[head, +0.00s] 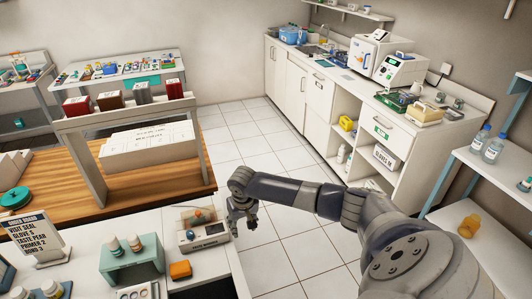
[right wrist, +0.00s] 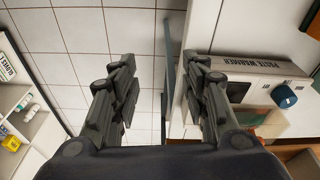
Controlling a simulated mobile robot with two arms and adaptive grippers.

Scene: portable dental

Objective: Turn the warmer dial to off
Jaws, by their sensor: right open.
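The paste warmer (head: 205,233) is a small pale box on the right part of the white counter in the head view. In the right wrist view the paste warmer (right wrist: 258,68) shows its dark "PASTE WARMER" label and a dark window. Its blue dial (right wrist: 285,97) sits on the pale face, to the right of the fingers. My right gripper (head: 240,222) is open and empty beside the warmer's right end. In the right wrist view the right gripper (right wrist: 158,92) has its fingers apart over the counter's edge, not touching the dial. My left gripper is not in view.
An orange block (head: 180,270) and a teal stand with jars (head: 132,258) are on the counter near the warmer. A sign board (head: 38,240) stands farther left. The tiled floor (head: 262,238) right of the counter is clear.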

